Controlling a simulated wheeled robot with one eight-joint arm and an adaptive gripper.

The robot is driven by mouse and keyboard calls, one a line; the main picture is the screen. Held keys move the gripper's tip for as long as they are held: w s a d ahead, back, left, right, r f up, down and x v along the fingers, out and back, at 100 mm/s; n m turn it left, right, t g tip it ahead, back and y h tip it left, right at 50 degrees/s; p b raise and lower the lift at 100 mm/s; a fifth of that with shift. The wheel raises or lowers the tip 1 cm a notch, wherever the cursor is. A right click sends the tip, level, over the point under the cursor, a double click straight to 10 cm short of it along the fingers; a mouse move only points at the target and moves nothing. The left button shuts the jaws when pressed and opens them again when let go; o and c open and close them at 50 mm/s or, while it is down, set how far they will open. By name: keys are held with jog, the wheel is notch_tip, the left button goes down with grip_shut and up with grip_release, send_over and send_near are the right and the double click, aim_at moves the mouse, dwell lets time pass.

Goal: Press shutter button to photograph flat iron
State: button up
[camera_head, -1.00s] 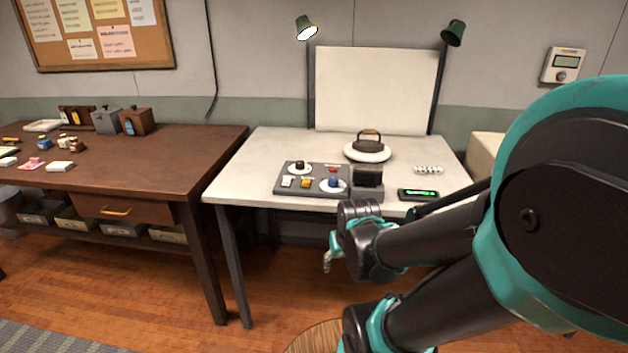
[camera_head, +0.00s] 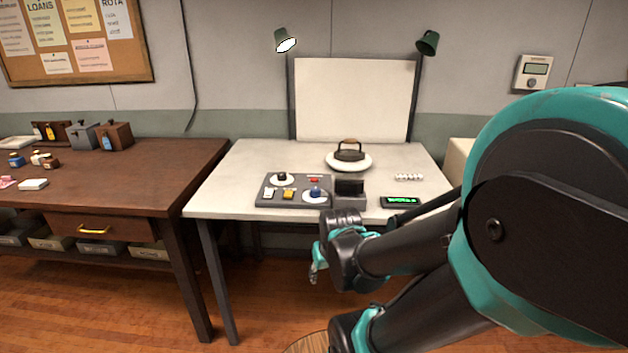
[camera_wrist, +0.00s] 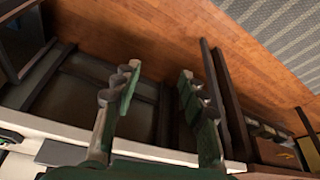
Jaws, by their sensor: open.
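The flat iron (camera_head: 349,151), dark with a brown handle, sits on a round white turntable (camera_head: 349,164) toward the back of the white table. A grey control panel (camera_head: 293,190) lies near the front edge. It carries a red button (camera_head: 314,181), a yellow button (camera_head: 289,194), a white button (camera_head: 269,193), a dark knob (camera_head: 282,177) and a blue knob (camera_head: 315,192) on white discs. I cannot tell which is the shutter. My gripper (camera_wrist: 157,87) is open and empty in the wrist view, with floor and the table's edge beyond it. In the head view it hangs low before the table front.
A dark box (camera_head: 349,192) stands right of the panel, with a green-lit display (camera_head: 401,202) beside it. A white backdrop (camera_head: 352,100) with two lamps stands behind the iron. A brown desk (camera_head: 110,180) is at left. Small white items (camera_head: 408,177) lie at the table's right.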

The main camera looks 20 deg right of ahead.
grip_shut()
dwell(1.3)
